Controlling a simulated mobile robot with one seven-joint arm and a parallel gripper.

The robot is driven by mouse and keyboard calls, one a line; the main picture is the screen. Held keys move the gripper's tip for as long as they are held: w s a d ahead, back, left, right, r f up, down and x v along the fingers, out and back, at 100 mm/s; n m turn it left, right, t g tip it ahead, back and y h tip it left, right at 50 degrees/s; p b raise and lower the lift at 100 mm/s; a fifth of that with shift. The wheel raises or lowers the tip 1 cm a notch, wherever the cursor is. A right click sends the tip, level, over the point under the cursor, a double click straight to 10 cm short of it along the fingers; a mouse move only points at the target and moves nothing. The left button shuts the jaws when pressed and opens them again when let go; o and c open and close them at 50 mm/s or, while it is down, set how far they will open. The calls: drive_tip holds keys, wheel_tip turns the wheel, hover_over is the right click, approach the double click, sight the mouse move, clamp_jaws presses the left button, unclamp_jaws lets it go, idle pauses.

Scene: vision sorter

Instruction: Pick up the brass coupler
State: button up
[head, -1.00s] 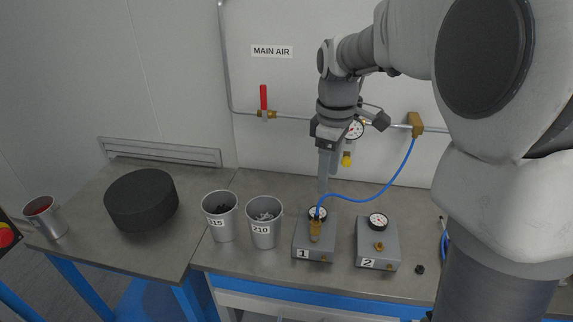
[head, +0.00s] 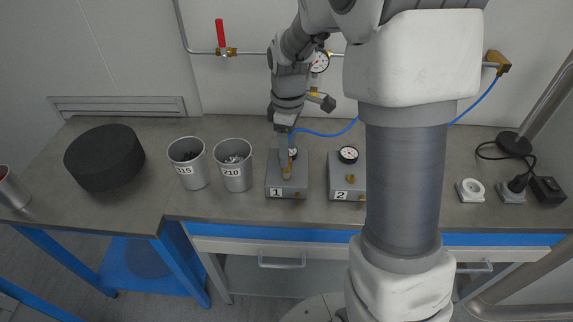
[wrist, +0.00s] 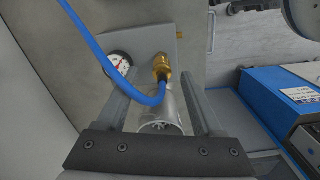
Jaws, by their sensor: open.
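The brass coupler (head: 287,172) sits on the grey box marked 1 (head: 274,182), at the end of the blue hose (head: 333,134). The wrist view shows the coupler (wrist: 161,66) upper middle, between my two finger tips, with the hose curving from it to the left and up. My gripper (wrist: 154,78) is open, one finger on each side of the coupler. I cannot tell whether either finger touches it. In the head view my gripper (head: 284,150) is over box 1 and partly hides it.
Box 2 (head: 347,186) with a gauge (head: 348,155) stands to the right, partly behind my arm. Metal cups marked 315 (head: 196,175) and 210 (head: 236,179) stand left of box 1. A black round block (head: 104,158) is at far left.

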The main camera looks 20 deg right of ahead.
drive_tip(key=f, duration=0.5)
drive_tip(key=shift+a+f, duration=0.1)
drive_tip(key=shift+a, duration=0.15)
clamp_jaws()
